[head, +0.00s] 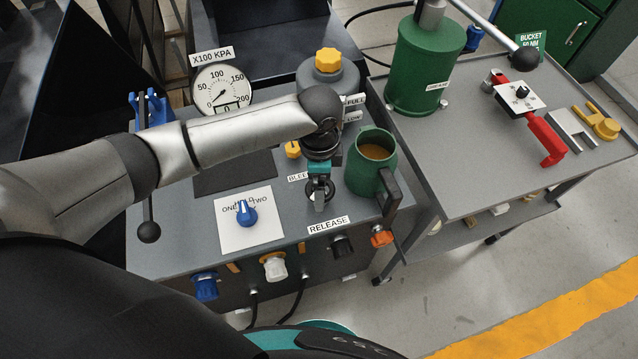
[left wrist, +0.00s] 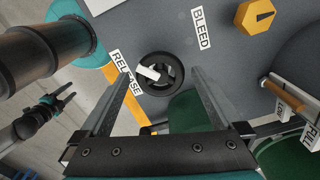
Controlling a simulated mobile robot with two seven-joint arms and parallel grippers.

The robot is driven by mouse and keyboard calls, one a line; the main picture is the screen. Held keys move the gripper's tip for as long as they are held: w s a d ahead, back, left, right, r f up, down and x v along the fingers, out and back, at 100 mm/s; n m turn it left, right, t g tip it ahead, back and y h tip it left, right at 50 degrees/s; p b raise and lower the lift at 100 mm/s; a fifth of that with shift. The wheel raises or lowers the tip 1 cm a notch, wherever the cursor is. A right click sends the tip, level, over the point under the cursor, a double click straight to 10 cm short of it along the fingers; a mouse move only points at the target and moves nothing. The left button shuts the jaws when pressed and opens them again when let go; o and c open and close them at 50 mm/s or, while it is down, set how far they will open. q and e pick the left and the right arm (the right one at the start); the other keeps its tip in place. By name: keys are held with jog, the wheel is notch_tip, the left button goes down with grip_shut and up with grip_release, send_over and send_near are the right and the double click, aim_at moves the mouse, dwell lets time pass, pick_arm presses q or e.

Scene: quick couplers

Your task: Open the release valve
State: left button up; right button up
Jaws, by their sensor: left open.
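The release valve is a dark round handwheel (left wrist: 161,73) with a white mark, beside the RELEASE label (left wrist: 126,72) in the left wrist view. My left gripper (left wrist: 160,80) is open, with one finger on each side of the wheel in that view; contact cannot be told. In the head view my left gripper (head: 320,190) points down at the bench top above the RELEASE label (head: 328,224) and mostly hides the wheel. My right gripper (left wrist: 66,99) shows small at the left of the wrist view, its fingers apart and empty; the head view does not show it.
A green mug (head: 369,165) of brown liquid stands close right of my left gripper. A yellow bleed knob (head: 292,150) and yellow-capped reservoir (head: 328,75) are behind. A blue selector knob (head: 246,212) sits left. The gauge (head: 222,91) needle points low. A side cart (head: 470,150) stands right.

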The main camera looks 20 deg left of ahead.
pick_arm(q)
jog(key=shift+f, duration=0.3)
jog(key=c, duration=1.2)
jog(key=shift+s+r+n+p, duration=0.15)
jog(key=shift+n+p, duration=0.35)
jog(key=shift+p, duration=0.4)
jog(key=n+p, duration=0.5)
jog(key=p, duration=0.2)
jog(key=shift+d+r+n+p, duration=0.1)
jog(key=shift+n+p, duration=0.2)
jog(key=shift+f+n+p, duration=0.2)
jog(key=shift+n+p, duration=1.25)
jog(key=shift+n, duration=0.25)
